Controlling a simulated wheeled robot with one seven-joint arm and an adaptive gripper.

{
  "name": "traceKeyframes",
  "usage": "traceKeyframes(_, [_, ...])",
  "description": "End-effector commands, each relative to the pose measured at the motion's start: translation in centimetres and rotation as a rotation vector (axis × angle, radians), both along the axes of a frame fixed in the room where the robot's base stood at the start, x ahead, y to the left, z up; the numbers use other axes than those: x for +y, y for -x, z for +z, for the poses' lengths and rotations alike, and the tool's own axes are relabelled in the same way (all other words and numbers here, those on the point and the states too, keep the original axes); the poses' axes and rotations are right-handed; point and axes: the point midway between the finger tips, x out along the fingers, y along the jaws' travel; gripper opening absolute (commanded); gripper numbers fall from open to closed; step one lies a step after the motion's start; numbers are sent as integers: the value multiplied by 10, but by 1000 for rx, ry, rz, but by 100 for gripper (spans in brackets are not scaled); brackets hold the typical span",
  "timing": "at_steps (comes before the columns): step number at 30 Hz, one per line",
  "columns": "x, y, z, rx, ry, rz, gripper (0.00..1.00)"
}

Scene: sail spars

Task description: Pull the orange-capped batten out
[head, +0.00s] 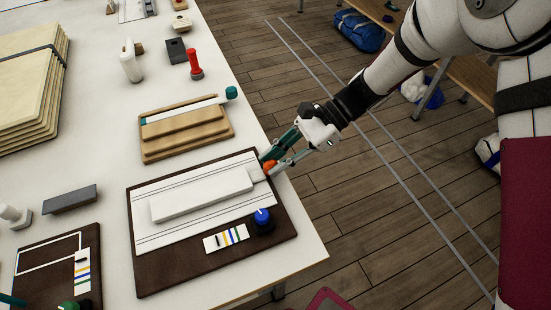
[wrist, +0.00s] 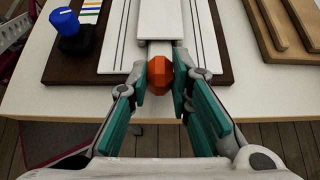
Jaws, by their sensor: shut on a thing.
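The orange cap (wrist: 188,72) is at the end of a light batten (wrist: 160,47) that runs into a white sleeve (head: 202,195) on a dark board (head: 168,277). My gripper (wrist: 174,77) is shut on the orange cap, with one teal-padded finger on each side. In the head view the cap (head: 269,167) shows at the board's right edge, between the fingers. A short piece of batten shows between the sleeve and the cap. The rest of the batten is hidden in the sleeve.
A blue knob (head: 262,217) and a striped card (head: 226,238) sit on the same board. A wooden block with a teal-capped batten (head: 187,135) lies behind it. The table edge is just under my gripper. Open floor (head: 375,215) lies to the right.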

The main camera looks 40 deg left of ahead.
Motion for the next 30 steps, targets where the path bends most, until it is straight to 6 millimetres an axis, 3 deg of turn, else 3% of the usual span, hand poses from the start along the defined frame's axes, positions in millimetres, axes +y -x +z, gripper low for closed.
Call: traceKeyframes(30, [-6, -13, 0, 0, 0, 0, 0])
